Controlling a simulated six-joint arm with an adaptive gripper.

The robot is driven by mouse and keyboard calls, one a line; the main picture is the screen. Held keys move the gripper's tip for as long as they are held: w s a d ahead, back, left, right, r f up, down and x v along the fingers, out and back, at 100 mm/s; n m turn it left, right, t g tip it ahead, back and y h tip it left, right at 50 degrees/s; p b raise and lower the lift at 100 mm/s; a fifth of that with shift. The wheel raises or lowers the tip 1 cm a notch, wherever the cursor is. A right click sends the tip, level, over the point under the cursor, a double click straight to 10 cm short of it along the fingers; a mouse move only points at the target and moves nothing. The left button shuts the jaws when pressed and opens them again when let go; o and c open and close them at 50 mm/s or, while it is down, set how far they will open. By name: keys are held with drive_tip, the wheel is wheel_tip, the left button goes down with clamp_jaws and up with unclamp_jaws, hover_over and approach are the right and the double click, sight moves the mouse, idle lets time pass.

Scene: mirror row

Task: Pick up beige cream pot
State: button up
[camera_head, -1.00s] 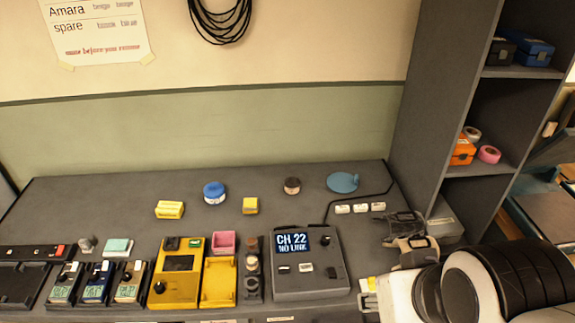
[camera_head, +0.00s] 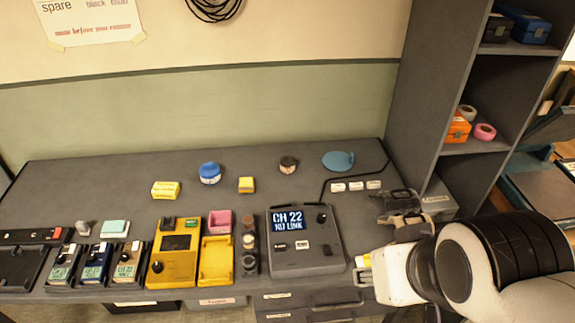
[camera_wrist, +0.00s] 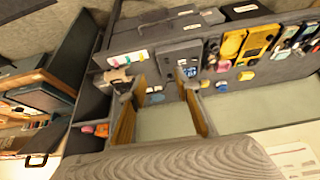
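A small beige pot (camera_head: 249,241) appears to sit in the middle of a narrow dark holder (camera_head: 250,273), with a browner pot above it and a dark one below. It is too small to make out details, and I cannot pick it out in the wrist view. My gripper (camera_wrist: 162,95) is open, its two tan-sided fingers wide apart with nothing between them. In the head view my arm comes in from the lower right, so the gripper is right of the pot holder and apart from it.
The grey unit reading CH 22 (camera_head: 304,250) stands between the pot holder and my arm. A yellow meter (camera_head: 173,255) and a yellow tray (camera_head: 215,262) are left of the holder. A brown-lidded jar (camera_head: 288,164) and a blue-lidded jar (camera_head: 209,173) stand behind. A shelf (camera_head: 425,110) rises at right.

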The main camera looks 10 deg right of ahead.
drive_tip(key=o, duration=0.7)
